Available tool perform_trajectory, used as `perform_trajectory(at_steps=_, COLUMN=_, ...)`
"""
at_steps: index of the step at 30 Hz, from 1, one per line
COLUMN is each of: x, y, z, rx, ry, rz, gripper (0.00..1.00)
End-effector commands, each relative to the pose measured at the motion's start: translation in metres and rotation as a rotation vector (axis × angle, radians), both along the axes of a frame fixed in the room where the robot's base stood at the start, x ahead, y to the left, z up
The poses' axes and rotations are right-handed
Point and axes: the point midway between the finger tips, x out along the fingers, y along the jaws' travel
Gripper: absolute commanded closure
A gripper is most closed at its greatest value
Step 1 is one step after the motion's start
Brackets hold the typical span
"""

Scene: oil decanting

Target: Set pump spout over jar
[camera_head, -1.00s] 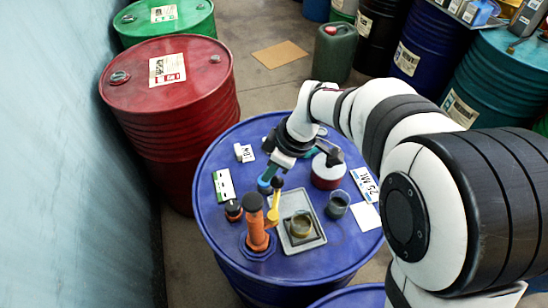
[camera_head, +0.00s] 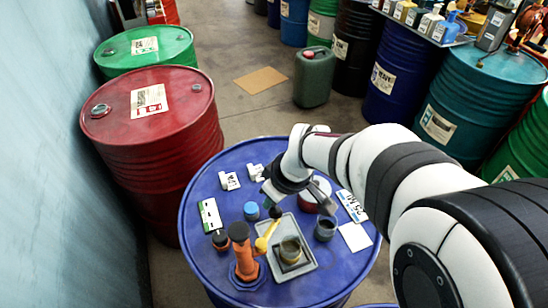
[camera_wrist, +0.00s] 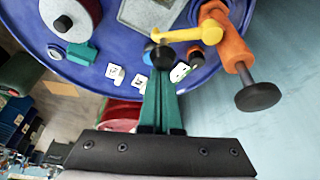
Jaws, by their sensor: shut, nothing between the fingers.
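The orange pump (camera_head: 243,256) stands at the near left of the blue drum. Its yellow spout (camera_head: 266,236) points up and right to a black knob (camera_head: 275,212). The spout lies above the tray's left side, beside the jar of dark oil (camera_head: 290,250), which stands in the grey tray (camera_head: 308,252). My gripper (camera_head: 270,199) is shut, just behind the knob. In the wrist view my teal fingers (camera_wrist: 160,85) reach toward the black knob (camera_wrist: 162,57), below the yellow spout (camera_wrist: 188,35); I cannot tell whether they touch it.
A second glass jar (camera_head: 325,229) stands right of the tray. A blue-capped jar (camera_head: 251,210) and a dark-capped jar (camera_head: 221,240) stand left of it. A red drum (camera_head: 150,108) is close on the left.

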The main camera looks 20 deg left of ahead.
Motion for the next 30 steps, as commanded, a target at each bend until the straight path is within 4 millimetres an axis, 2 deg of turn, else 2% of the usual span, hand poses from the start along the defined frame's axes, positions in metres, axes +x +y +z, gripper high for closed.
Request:
perform_trajectory(at_steps=13, x=-0.002, y=-0.027, z=0.0, rx=0.0, ry=-0.001, rz=-0.383, gripper=1.0)
perform_trajectory(at_steps=30, x=-0.009, y=-0.043, z=0.0, rx=0.0, ry=0.002, rz=-0.38, gripper=1.0)
